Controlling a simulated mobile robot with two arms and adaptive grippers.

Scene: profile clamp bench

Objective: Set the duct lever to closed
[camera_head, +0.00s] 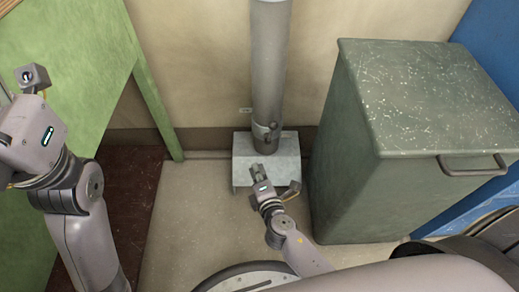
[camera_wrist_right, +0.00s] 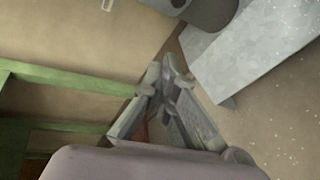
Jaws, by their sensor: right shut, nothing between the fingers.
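The duct (camera_head: 268,65) is a grey vertical pipe against the wall, and its lower end shows in the right wrist view (camera_wrist_right: 212,12). A small grey lever fitting (camera_head: 266,131) sits near its lower end. Its exact setting is too small to tell. My right gripper (camera_head: 256,171) is below the lever, in front of the grey metal stand, apart from the lever. In the right wrist view its fingers (camera_wrist_right: 168,72) are shut and empty, with the pipe beyond them to the upper right. My left arm is at the left edge; its fingers are not visible.
The grey metal stand (camera_head: 242,167) is under the pipe. A dark green bin (camera_head: 345,165) with a handle stands close on the right. A green table (camera_head: 95,50) with a leg stands on the left. Bare floor (camera_head: 190,215) lies between table and stand.

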